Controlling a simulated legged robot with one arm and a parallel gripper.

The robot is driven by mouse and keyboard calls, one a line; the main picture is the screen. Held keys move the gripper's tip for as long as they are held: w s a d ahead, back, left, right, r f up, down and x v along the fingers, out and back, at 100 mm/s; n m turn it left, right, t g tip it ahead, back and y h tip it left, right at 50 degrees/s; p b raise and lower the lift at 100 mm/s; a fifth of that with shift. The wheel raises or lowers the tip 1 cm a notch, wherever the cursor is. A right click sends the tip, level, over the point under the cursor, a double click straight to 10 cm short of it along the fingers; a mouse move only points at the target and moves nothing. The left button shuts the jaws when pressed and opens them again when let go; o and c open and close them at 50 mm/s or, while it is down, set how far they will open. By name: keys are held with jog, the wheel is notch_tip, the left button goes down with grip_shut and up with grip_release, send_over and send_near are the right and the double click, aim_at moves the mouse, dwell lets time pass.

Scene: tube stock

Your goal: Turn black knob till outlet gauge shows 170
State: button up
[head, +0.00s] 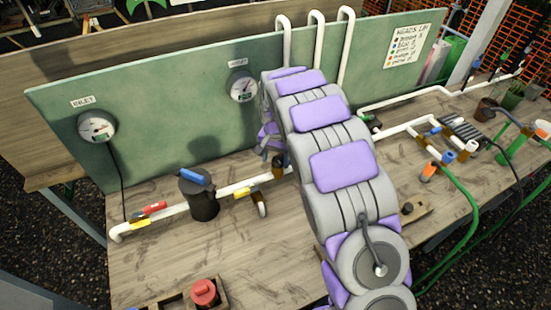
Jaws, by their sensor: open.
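The outlet gauge (242,87) is on the green back panel, left of my arm. Its needle shows, but the numbers are too small to read. My gripper (268,154) is open and points down over the white pipe run, just below and right of that gauge. A brown fitting with a dark top (278,168) stands on the pipe at the fingertips. Whether the dark top is the black knob, and whether the jaws are around it or beside it, I cannot tell. My arm hides the pipe to the right.
The inlet gauge (97,127) is at the panel's left. A dark canister with a blue top (200,196) stands on the pipe left of my gripper. A red knob (204,292) sits at the front edge. A small black knob (407,208) is on a wooden strip right of my arm.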

jog(key=shift+d, duration=0.5)
jog(key=shift+c, duration=0.5)
jog(key=shift+a, duration=0.2)
jog(key=c, duration=0.9)
jog(key=shift+c, duration=0.2)
